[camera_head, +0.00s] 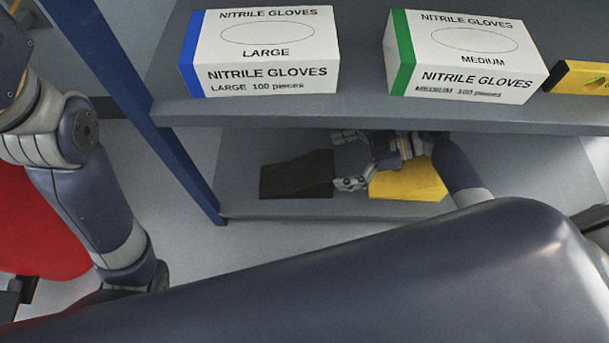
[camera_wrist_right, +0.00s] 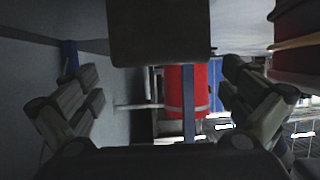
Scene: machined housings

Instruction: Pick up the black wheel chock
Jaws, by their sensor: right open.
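The black wheel chock (camera_head: 297,175) lies on the lower shelf in the head view, left of my right gripper. My right gripper (camera_head: 343,161) reaches in under the upper shelf, open, with its fingers pointing left at the chock's right end. In the right wrist view a dark block (camera_wrist_right: 158,32), which looks like the chock, shows at the top centre, between the lines of the two spread fingers (camera_wrist_right: 160,98). I cannot tell whether the fingers touch it. My left arm stands at the left of the head view; its gripper is not visible.
A yellow chock (camera_head: 408,184) lies behind my right wrist, partly hidden. The upper shelf (camera_head: 360,112) is close above the right gripper and carries two glove boxes (camera_head: 267,50) (camera_head: 463,55) and a yellow tool (camera_head: 582,78). A blue post (camera_head: 165,140) stands left of the chock.

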